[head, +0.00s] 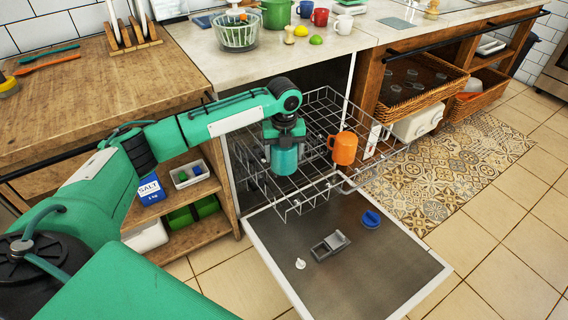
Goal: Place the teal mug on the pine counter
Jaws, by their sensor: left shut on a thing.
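The teal mug (284,161) is at the dishwasher's wire rack, left of an orange mug. My left gripper (285,143) points down from above and is shut on the teal mug; its fingertips are hard to make out. I cannot tell whether the mug touches the rack. The wooden counter (110,95), which looks like the pine counter, is at the left, with bare wood across its middle. My right gripper is out of view.
The dishwasher door (385,262) is folded down, with the rack (325,110) pulled out above it. The orange mug (344,148) stands in the rack. A plate holder (134,38) and utensils (48,62) sit at the wooden counter's back. A pale counter (225,68) holds a colander and mugs.

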